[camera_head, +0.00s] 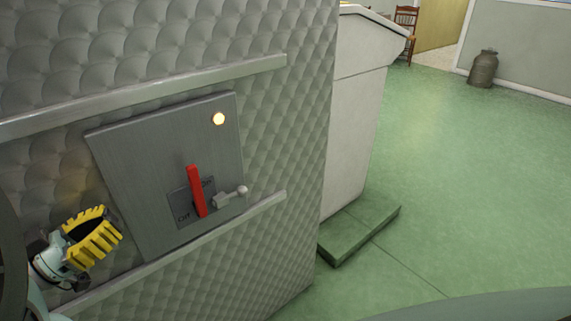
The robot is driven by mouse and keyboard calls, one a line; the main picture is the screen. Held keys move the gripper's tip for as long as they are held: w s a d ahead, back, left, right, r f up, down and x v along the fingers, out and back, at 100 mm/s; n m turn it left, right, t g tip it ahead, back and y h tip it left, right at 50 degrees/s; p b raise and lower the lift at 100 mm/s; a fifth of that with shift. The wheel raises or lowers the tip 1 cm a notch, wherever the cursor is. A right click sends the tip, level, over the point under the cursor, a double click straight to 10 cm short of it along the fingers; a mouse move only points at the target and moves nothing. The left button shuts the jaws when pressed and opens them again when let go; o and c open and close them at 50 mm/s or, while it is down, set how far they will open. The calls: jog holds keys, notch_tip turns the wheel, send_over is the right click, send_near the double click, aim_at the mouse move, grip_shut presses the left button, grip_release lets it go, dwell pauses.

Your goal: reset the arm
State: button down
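My gripper (112,222), with yellow ribbed fingers, is at the lower left of the view. Its two fingers stand apart with a dark gap and nothing visible between them. It is in front of the quilted metal wall, left of a grey metal panel (150,165). Part of my arm is cut off by the left edge.
The panel carries a red lever (196,190), a small knobbed handle (231,197) and a lit yellowish lamp (219,118). Rails (180,85) run above and below it. Green floor (475,190) is clear at right.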

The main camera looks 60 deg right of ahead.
jog(key=shift+a, duration=0.35)
jog(key=shift+r, duration=0.1)
